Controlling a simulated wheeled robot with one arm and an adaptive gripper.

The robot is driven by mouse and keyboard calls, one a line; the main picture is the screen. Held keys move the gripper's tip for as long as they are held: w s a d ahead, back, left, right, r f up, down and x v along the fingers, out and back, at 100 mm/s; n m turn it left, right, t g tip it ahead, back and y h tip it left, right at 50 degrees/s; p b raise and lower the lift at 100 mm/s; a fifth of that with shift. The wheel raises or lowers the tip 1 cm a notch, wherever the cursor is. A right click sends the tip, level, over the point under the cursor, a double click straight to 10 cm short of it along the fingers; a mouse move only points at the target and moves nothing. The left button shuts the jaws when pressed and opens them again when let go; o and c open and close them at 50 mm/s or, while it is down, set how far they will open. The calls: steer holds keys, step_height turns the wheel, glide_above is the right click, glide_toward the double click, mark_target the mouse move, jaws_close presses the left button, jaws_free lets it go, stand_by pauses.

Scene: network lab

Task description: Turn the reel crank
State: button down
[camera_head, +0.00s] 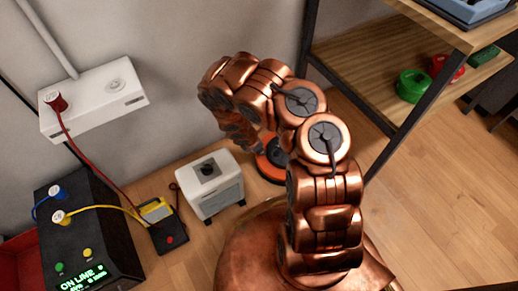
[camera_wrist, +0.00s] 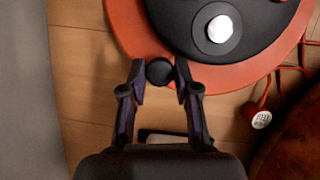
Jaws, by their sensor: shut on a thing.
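The reel is a round orange (camera_wrist: 128,28) and black disc, seen from above in the wrist view with a pale round hub (camera_wrist: 220,29). The crank's black round knob (camera_wrist: 159,71) is near the reel's lower left edge. My gripper (camera_wrist: 160,76) is shut on this knob, one finger on each side. In the head view the orange reel (camera_head: 266,172) is on the wooden surface, partly hidden behind my copper-coloured arm. The gripper's fingers and the crank are hard to make out there.
A white box (camera_head: 212,186) stands left of the reel. Farther left are a black "ON LINE" unit (camera_head: 88,225) with cables and a white wall box (camera_head: 93,101). A wooden shelf (camera_head: 365,72) is at the right. A red cord with a white-capped plug (camera_wrist: 261,119) lies beside the reel.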

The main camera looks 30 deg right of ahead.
steer(key=c, duration=0.9)
jaws_free()
steer(key=shift+s+d, duration=0.1)
steer(key=shift+a+r, duration=0.25)
steer(key=shift+r, duration=0.25)
steer(key=shift+v, duration=5.45)
